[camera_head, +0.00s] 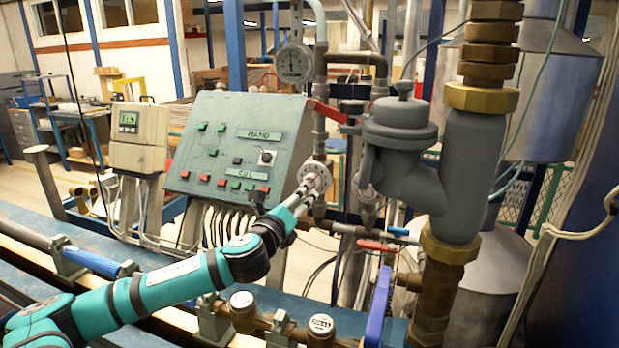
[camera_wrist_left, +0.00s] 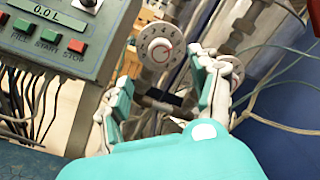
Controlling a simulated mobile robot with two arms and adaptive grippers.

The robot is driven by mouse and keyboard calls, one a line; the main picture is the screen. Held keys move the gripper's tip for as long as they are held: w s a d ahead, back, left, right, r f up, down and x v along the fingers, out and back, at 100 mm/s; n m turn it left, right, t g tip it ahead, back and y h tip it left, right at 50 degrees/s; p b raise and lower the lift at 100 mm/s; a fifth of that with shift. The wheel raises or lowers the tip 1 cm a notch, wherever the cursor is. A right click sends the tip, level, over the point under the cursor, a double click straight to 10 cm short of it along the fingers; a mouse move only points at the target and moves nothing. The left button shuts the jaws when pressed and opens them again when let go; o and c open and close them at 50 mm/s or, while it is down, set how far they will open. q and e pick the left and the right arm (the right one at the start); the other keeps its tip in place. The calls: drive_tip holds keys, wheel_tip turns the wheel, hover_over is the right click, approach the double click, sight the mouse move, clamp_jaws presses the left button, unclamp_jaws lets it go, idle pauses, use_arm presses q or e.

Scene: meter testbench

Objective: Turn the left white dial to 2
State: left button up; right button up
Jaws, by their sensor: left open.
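The left white dial (camera_head: 315,178) is on the pipework just right of the green control panel. In the left wrist view, the dial (camera_wrist_left: 160,46) has a round numbered rim and a small red mark at its centre; I cannot tell which number is selected. My left gripper (camera_head: 305,194) reaches it from the lower left and partly covers it in the head view. In the left wrist view, my left gripper (camera_wrist_left: 165,82) is open and empty, with the dial seen beyond and between the fingers. I cannot tell if they touch. My right gripper is out of view.
The control panel (camera_head: 225,148) stands left of the dial. A large grey valve body (camera_head: 400,125) and thick pipe stand close on the right. A second white dial (camera_head: 368,189) shows partly beneath it. A red lever (camera_head: 328,111) is above; a red-handled valve (camera_head: 377,246) is below.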

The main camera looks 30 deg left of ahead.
sight(311, 182)
use_arm(q)
drive_tip(key=p+x, duration=0.2)
drive_tip(key=x, duration=0.7)
drive_tip(key=shift+w, duration=0.1)
drive_tip(key=shift+c, duration=0.5)
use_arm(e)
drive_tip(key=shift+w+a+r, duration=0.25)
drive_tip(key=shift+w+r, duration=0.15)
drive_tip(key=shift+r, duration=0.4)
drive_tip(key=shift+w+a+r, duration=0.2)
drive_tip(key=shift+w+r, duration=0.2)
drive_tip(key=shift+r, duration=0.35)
use_arm(q)
drive_tip(key=c, duration=1.1)
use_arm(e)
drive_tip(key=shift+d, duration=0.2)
